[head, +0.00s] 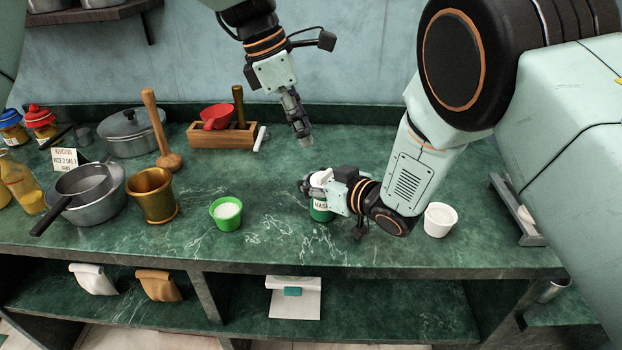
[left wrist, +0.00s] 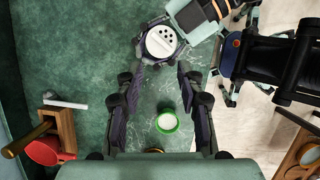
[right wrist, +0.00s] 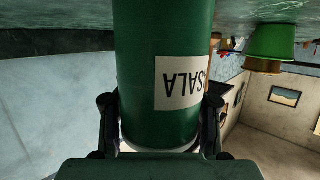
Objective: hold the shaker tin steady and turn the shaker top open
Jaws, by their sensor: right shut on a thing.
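The green shaker tin (head: 321,213) stands on the green marble counter, and its label is upside down in the right wrist view (right wrist: 150,45). My right gripper (right wrist: 160,108) is shut around the tin near its top. The white shaker top (left wrist: 161,42) has several dark holes and shows between my right gripper's fingers in the left wrist view. My left gripper (head: 305,141) is open and empty, pointing down above and behind the tin in the head view. Its fingers (left wrist: 161,68) are apart, with the top just beyond their tips in its wrist view.
A green bowl (head: 227,215) with white contents stands left of the tin, and a white cup (head: 440,219) stands right. A brass mortar (head: 152,194), a pestle (head: 166,158), pots and a wooden box (head: 222,138) are farther left. Counter space around the tin is mostly clear.

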